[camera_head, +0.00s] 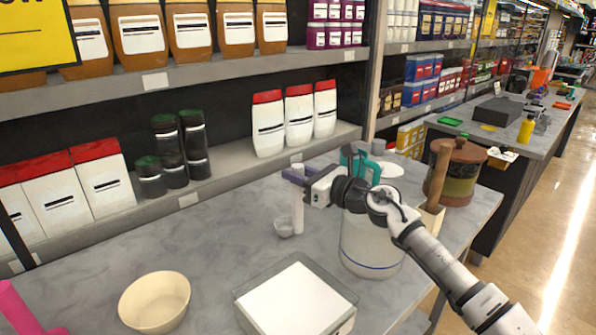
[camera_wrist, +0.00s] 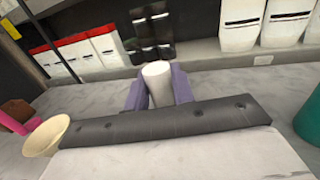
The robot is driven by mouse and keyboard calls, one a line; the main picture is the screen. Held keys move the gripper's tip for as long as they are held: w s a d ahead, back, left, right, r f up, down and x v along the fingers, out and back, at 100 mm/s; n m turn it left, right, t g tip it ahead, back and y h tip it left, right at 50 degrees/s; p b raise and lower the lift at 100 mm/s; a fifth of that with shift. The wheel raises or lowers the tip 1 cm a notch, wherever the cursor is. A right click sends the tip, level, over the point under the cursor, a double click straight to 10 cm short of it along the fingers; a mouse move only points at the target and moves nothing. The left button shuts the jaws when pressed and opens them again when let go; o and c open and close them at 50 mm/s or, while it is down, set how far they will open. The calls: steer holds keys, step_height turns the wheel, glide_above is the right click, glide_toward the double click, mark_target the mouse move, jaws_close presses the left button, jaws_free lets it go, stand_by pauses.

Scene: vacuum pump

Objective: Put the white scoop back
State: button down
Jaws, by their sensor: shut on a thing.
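The white scoop (camera_head: 298,212) hangs upright below my gripper (camera_head: 294,176) in the head view, with its long handle up and its small cup (camera_head: 284,229) at the bottom. The cup is just above or on the grey counter; I cannot tell which. My gripper has purple fingers and is shut on the upper end of the handle. In the wrist view, the white handle end (camera_wrist: 157,80) shows between the fingers (camera_wrist: 158,94). The scoop's cup is hidden there.
A white canister with a blue line (camera_head: 370,250) stands right of the scoop, partly behind my arm. A white-topped clear box (camera_head: 297,300) is in front, and a cream bowl (camera_head: 155,302) at left. A brown-lidded jar (camera_head: 456,175) stands at right. Shelves with containers line the back.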

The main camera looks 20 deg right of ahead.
steer(key=shift+f+b, duration=0.2)
steer(key=shift+b, duration=0.15)
steer(key=c, duration=1.2)
jaws_free()
steer(key=shift+r, duration=0.1)
steer(key=shift+r, duration=0.1)
steer(key=shift+r+p, duration=0.2)
steer(key=shift+p, duration=0.3)
steer(key=shift+b+v, duration=2.45)
steer(key=shift+v, duration=3.55)
steer(key=shift+f, duration=0.15)
